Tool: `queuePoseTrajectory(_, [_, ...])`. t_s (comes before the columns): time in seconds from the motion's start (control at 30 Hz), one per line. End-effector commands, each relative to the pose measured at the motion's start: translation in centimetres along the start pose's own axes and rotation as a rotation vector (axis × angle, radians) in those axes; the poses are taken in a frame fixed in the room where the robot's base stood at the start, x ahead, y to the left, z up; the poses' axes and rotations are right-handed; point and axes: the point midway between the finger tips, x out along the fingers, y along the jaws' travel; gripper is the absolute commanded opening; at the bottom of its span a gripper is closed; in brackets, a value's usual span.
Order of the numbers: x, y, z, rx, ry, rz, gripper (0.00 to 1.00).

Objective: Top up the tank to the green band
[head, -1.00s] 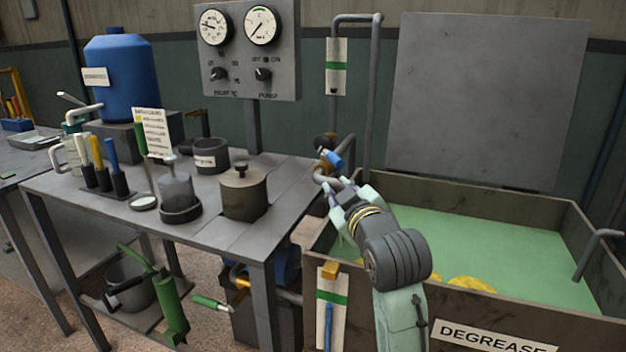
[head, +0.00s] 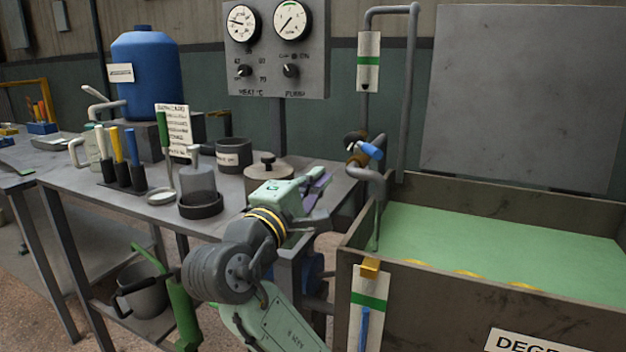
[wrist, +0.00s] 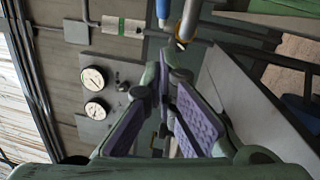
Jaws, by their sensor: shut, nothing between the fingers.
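The tank (head: 352,240) at right holds green liquid (head: 500,240). On its front a white level gauge (head: 384,283) has a green band (head: 370,301) and a blue column (head: 364,330), whose top looks just below the band. A pipe with a blue-handled valve (head: 370,151) runs down over the tank's left corner. A thin pale vertical line hangs below the spout; I cannot tell whether it flows. My gripper (head: 322,188) is shut and empty, left of the valve and apart from it. In the wrist view my fingers (wrist: 176,78) meet near the blue handle (wrist: 162,10).
The bench (head: 130,205) at left carries a lidded pot (head: 268,170), a glass jar (head: 198,185), coloured-handled tools (head: 118,150) and a blue drum (head: 146,70). A gauge panel (head: 276,60) stands behind. A grey board (head: 520,90) stands behind the tank.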

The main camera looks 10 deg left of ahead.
Motion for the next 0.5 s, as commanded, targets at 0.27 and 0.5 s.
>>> queuePoseTrajectory(0.27, [6.2, 0.1, 0.1, -0.001, -0.002, -0.003, 0.00])
queuePoseTrajectory(0.5, [8.9, 0.0, 2.1, 0.002, 0.000, -0.002, 0.00])
